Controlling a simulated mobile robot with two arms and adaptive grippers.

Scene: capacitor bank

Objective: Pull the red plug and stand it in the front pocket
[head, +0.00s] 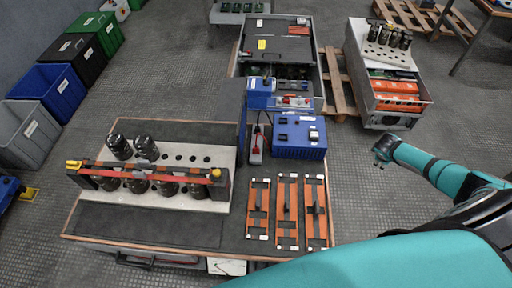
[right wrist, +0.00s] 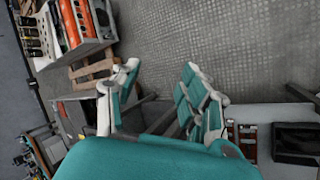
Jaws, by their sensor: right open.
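A small red piece (head: 258,139), which may be the red plug, shows on a narrow grey block (head: 256,157) with a dark cord, between the capacitor board and a blue box (head: 285,151). It is too small to tell how it sits. I cannot make out which part is the front pocket. My right gripper (head: 382,150) is over the floor, right of the table and well apart from the red piece. In the right wrist view its fingers (right wrist: 163,85) are spread with nothing between them. My left gripper is not in view.
Several orange-brown frames (head: 287,210) lie at the table's right front. A grey cart (head: 376,112) with orange units stands at upper right. Bins line the left. Floor around my right gripper is clear.

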